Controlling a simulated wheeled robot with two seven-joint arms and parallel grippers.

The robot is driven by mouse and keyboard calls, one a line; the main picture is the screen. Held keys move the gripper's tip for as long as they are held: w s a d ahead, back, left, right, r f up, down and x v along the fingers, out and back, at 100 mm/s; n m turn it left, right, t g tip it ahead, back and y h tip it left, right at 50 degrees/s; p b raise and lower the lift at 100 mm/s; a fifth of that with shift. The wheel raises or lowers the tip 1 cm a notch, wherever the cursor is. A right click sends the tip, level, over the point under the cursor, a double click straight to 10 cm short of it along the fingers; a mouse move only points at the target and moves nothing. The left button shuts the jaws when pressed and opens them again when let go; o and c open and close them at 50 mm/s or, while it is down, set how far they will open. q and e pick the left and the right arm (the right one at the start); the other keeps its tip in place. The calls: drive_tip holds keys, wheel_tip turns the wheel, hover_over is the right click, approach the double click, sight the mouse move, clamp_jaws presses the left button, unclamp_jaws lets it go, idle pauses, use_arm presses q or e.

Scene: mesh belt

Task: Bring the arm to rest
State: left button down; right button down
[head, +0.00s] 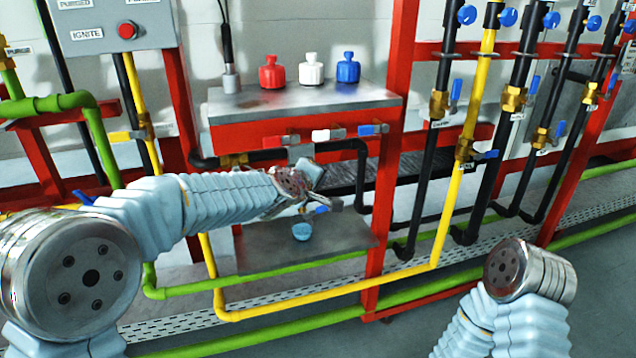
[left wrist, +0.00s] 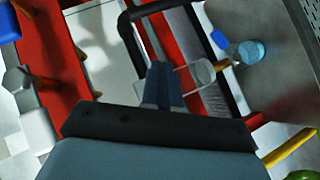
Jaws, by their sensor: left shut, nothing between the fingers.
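My left arm reaches in from the left in the head view. My left gripper (head: 330,206) is in front of the red-framed stand, above its lower shelf. In the left wrist view my left gripper (left wrist: 160,72) has its fingers together, with nothing between them. A light blue bottle (head: 302,231) stands on the grey lower shelf (head: 265,257), just below the gripper and apart from it. It also shows in the left wrist view (left wrist: 247,52), with a blue cap. Of my right arm only a part shows at the lower right; its gripper is out of frame.
Red, white and blue bottles (head: 312,70) stand on the stand's metal top (head: 230,102). A dark mesh belt (head: 350,178) lies behind the gripper. Yellow pipe (head: 330,300), green pipe (head: 205,290) and a red post (head: 385,210) border the shelf. A clear container (left wrist: 203,72) shows beside the fingers.

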use_arm(q)
drive_tip(key=shift+s+r, duration=0.4)
drive_tip(key=shift+s, duration=0.05)
